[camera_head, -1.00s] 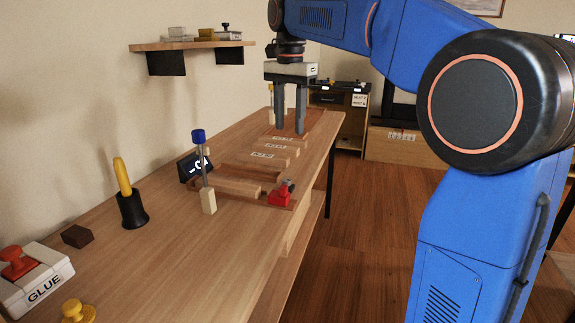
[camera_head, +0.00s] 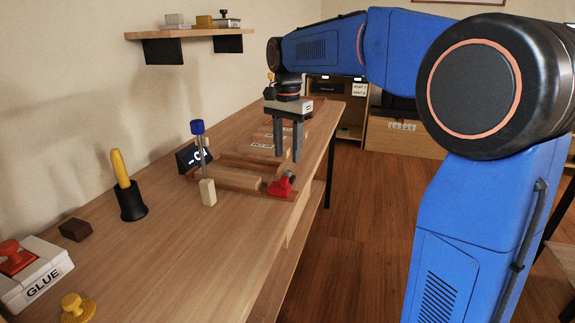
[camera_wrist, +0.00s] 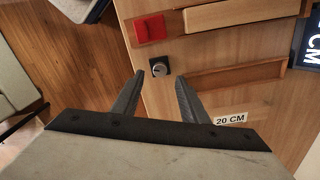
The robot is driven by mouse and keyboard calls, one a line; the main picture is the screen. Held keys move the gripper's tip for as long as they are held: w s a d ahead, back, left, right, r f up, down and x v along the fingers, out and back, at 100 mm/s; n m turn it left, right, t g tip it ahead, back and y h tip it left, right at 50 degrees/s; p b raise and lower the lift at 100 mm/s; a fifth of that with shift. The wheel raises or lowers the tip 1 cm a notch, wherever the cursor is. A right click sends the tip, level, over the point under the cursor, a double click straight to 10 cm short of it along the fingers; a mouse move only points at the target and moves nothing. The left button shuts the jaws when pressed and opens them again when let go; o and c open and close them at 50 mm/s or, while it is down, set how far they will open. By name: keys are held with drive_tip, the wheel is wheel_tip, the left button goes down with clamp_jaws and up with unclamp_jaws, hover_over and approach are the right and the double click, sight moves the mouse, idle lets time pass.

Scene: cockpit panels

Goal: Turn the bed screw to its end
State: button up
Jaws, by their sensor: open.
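The bed screw (camera_wrist: 159,67) shows as a small dark knob with a lighter face in the wrist view. It sits beside a red block (camera_wrist: 150,28) at the edge of the wooden bed. In the head view the red block (camera_head: 280,187) is at the bed's right front corner. My gripper (camera_head: 287,157) is open and points down above the bench, just behind the red block. In the wrist view the tips of my gripper (camera_wrist: 159,75) lie on either side of the knob in the picture, empty. Their height above it is hard to tell.
A yellow-handled tool in a black holder (camera_head: 130,195) and a GLUE box (camera_head: 38,281) stand nearer.

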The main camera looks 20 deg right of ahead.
sight(288, 171)
drive_tip(key=shift+f, duration=2.45)
drive_tip(key=shift+c, duration=0.6)
clamp_jaws()
